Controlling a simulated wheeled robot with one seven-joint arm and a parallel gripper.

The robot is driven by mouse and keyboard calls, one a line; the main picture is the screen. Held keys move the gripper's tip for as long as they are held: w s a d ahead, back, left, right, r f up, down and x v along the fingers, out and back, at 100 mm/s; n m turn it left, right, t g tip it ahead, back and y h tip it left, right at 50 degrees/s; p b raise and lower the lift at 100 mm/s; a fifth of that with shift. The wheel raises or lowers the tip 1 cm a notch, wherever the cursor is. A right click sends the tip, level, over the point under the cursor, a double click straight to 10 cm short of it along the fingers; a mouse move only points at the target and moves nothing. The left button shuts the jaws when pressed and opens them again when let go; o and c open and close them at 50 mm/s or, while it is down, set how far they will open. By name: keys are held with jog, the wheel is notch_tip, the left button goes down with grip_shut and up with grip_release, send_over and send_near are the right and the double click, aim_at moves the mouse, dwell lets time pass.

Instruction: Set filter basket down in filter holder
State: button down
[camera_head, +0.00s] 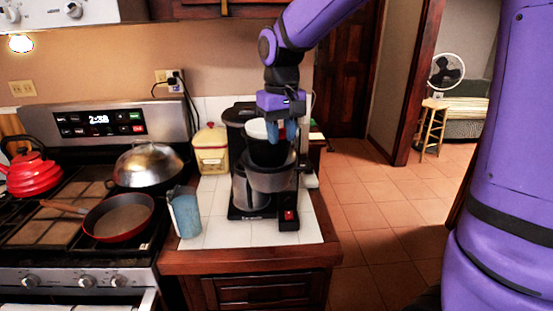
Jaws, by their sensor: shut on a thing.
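The filter basket (262,152) is a black cup with a pale inside. My gripper (279,132), with blue fingers, is shut on its rim and reaches down from above. The basket is upright over the filter holder (272,179), a grey, wide-mouthed part at the front of the black coffee maker (240,120). The basket's lower edge overlaps the holder's mouth in the picture; I cannot tell whether it touches or sits inside. The fingers hide part of the basket's right side.
A glass carafe (246,195) stands in the coffee maker. A blue pitcher (185,213) and a yellow canister (211,152) stand on the white-tiled counter (214,229). The stove at left holds a red kettle (33,176), a pan (119,218) and a domed wok (148,166). The counter's front is clear.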

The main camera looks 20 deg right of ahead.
jog(key=shift+f, duration=2.85)
jog(key=shift+f, duration=0.4)
jog(key=c, duration=0.8)
grip_release()
jog(key=shift+r, duration=0.1)
notch_tip(320, 180, up, 12)
jog(key=r, duration=0.1)
jog(key=s+d+t, duration=0.2)
jog(key=s+d, duration=0.1)
jog(key=s, duration=0.8)
jog(key=s+d+f+t, duration=0.1)
jog(key=s+d+t, duration=0.2)
jog(key=s, duration=0.9)
jog(key=shift+d+f+m, duration=0.15)
jog(key=shift+f+m, duration=0.05)
jog(key=shift+m, duration=0.2)
jog(key=shift+s, duration=0.1)
